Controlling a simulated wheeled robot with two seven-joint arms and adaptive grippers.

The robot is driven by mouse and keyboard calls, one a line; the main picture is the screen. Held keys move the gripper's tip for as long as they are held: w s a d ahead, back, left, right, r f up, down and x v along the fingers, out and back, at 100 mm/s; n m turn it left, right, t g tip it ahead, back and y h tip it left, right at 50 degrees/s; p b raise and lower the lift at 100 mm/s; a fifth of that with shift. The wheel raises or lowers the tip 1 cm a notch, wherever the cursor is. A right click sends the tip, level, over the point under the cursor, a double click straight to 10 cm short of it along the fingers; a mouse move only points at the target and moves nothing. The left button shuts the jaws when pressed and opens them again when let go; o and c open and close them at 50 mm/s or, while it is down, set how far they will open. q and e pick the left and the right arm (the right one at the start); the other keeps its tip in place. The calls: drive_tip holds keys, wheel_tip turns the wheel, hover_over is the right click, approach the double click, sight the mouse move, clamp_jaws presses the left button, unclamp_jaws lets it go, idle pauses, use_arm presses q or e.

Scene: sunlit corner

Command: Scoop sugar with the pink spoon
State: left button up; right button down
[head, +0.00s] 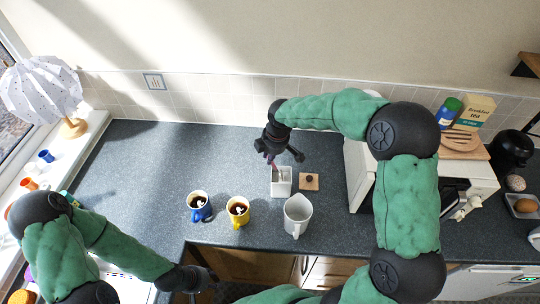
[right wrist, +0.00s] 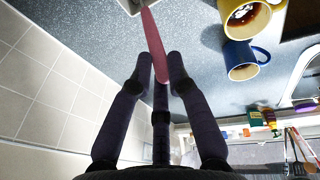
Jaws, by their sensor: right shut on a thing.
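My right gripper (head: 280,154) is shut on the pink spoon, just above the white square sugar container (head: 281,188) on the dark counter. The pink spoon (head: 272,167) points down toward the container; its far end is hidden. In the right wrist view, the spoon (right wrist: 154,45) runs between the fingers of the right gripper (right wrist: 161,65) up to the container's edge (right wrist: 130,5). The sugar itself cannot be made out. My left gripper (head: 203,279) is low at the counter's front edge, too dark to tell its jaws.
A wooden lid (head: 309,182) with a dark knob lies right of the container. A white jug (head: 297,217), a yellow mug (head: 238,213) and a blue mug (head: 199,208) with dark drink stand in front. A white appliance (head: 360,170) is at right. The counter's left is clear.

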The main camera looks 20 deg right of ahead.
idle(0.4)
drive_tip(key=shift+w+a+p+v, duration=0.1)
drive_tip(key=shift+w+p+v, duration=0.15)
drive_tip(key=shift+p+v, duration=0.7)
drive_tip(key=shift+w+a+p+v, duration=0.15)
drive_tip(key=shift+p+v, duration=0.45)
drive_tip(key=shift+v, duration=0.7)
drive_tip(key=shift+w+a+p+v, duration=0.1)
drive_tip(key=shift+w+p+v, duration=0.2)
drive_tip(key=shift+p+v, duration=0.65)
drive_tip(key=shift+r, duration=0.35)
drive_tip(key=shift+s+f, duration=0.1)
